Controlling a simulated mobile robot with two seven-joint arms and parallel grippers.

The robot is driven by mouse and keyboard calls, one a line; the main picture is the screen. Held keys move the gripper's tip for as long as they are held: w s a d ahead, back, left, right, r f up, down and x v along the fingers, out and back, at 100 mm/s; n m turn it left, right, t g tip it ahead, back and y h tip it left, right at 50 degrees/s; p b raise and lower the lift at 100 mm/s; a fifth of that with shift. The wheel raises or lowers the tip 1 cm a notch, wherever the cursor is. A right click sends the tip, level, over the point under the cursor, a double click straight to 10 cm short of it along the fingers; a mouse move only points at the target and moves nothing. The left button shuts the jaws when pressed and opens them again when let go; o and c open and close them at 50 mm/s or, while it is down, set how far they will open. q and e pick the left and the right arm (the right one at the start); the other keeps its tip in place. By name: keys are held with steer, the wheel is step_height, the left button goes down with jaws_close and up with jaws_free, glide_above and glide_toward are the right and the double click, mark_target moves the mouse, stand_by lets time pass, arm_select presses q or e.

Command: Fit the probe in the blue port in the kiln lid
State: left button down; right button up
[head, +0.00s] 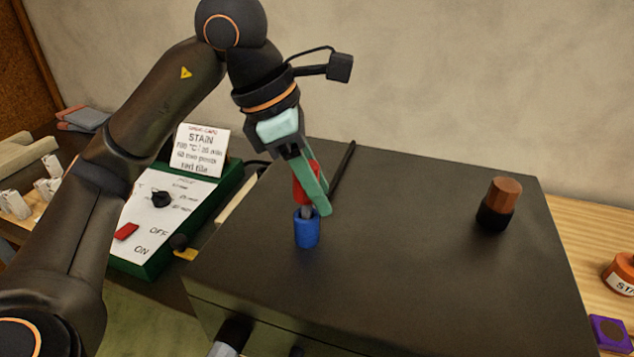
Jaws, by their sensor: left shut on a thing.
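The dark kiln lid (430,260) fills the middle and right of the head view. The blue port (306,231) is a short upright cylinder on the left part of the lid. My left gripper (314,190), with green fingers, is shut on the red body of the probe (304,182) above the port. The probe's grey tip is at the mouth of the port, and the probe looks slightly tilted. I cannot tell how far the tip is inside. A finger hides part of the probe. My right gripper is not in view.
A brown-and-black knob (497,204) stands on the right of the lid. A thin black rod (343,170) lies behind the gripper. A green control box (165,215) with a card (200,150) is left. An orange jar (620,275) is far right. The lid's middle is clear.

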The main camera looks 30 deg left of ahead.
mark_target(317, 214)
arm_select(q)
steer(key=shift+f+b, duration=1.25)
steer(key=shift+f, duration=0.3)
steer(key=shift+c, duration=1.9)
jaws_free()
